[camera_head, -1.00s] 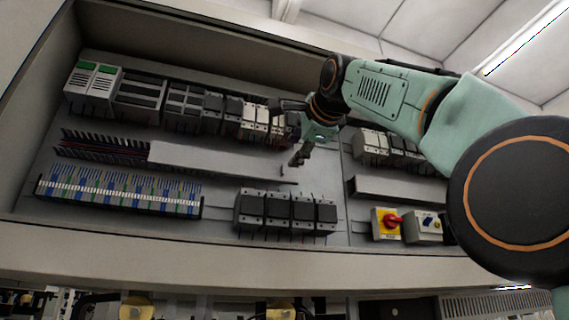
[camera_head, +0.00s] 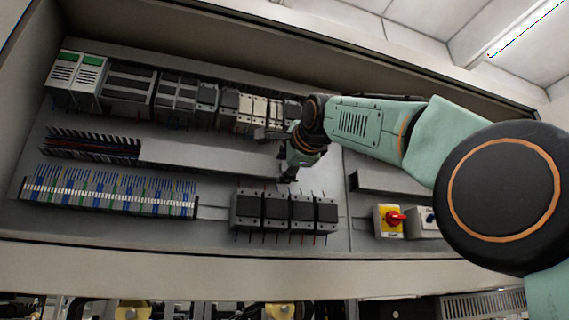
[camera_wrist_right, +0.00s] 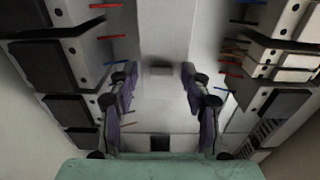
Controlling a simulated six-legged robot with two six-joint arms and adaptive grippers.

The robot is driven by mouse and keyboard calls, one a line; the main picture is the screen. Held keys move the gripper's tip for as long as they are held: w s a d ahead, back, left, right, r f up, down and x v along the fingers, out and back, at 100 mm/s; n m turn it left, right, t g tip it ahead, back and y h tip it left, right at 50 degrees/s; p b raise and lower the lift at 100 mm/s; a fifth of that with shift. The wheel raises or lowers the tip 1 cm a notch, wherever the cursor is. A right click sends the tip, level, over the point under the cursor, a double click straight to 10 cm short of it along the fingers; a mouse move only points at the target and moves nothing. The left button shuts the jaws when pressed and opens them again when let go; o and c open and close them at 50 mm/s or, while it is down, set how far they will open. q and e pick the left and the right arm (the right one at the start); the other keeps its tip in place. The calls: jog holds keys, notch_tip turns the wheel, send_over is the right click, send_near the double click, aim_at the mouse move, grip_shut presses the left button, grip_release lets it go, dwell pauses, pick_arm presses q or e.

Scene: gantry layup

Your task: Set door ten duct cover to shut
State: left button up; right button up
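The duct cover (camera_head: 205,158) is a long plain grey strip in the middle row of the cabinet panel. It lies over the right part of the wiring duct (camera_head: 92,145); the left part is uncovered, with dark slotted fingers and coloured wires showing. My right gripper (camera_head: 288,176) is at the cover's right end and hides part of it. In the right wrist view my right gripper (camera_wrist_right: 159,72) has its two fingers apart, with a small grey block (camera_wrist_right: 159,70) on the pale cover (camera_wrist_right: 160,28) between them. Contact cannot be told. My left gripper is not in view.
Grey modules and breakers (camera_head: 180,98) line the row above. A blue and white terminal strip (camera_head: 108,190) and black contactors (camera_head: 277,209) sit below. A red rotary switch (camera_head: 393,218) on yellow is at the lower right. The cabinet's lower edge (camera_head: 200,262) runs underneath.

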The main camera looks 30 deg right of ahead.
jog(key=shift+s, duration=0.2)
jog(key=shift+s+a+r, duration=0.2)
jog(key=shift+s+a, duration=0.05)
jog(key=shift+s, duration=0.1)
jog(key=shift+c, duration=1.4)
jog(key=shift+w+f, duration=0.1)
jog(key=shift+w, duration=0.15)
jog(key=c, duration=0.4)
jog(key=shift+d, duration=0.1)
grip_shut()
